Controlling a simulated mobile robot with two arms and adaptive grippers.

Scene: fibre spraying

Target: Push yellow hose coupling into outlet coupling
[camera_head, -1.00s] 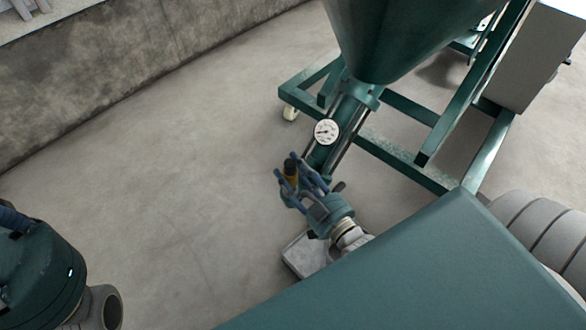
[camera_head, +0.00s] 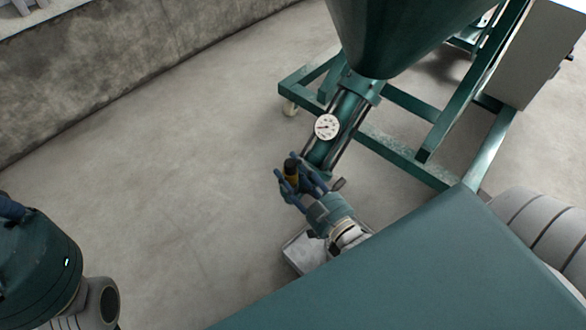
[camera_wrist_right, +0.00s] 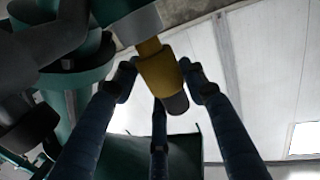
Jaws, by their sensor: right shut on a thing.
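The yellow hose coupling (camera_head: 291,179) is between the blue fingers of my right gripper (camera_head: 297,181), which is shut on it, near the lower end of the green pump tube with the gauge. In the right wrist view the yellow coupling (camera_wrist_right: 158,72) has a dark end (camera_wrist_right: 176,104) pointing down. Its upper end meets a pale grey fitting (camera_wrist_right: 137,27), seemingly the outlet coupling, with no clear gap. How deep it sits cannot be told. In the head view the outlet is mostly hidden by the gripper. My left gripper is out of view.
A round white gauge (camera_head: 327,127) sits on the tube just above my right gripper. The green hopper (camera_head: 385,35) and frame (camera_head: 400,158) stand behind. A concrete wall (camera_head: 110,65) runs along the upper left. The floor (camera_head: 170,170) left of the machine is clear.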

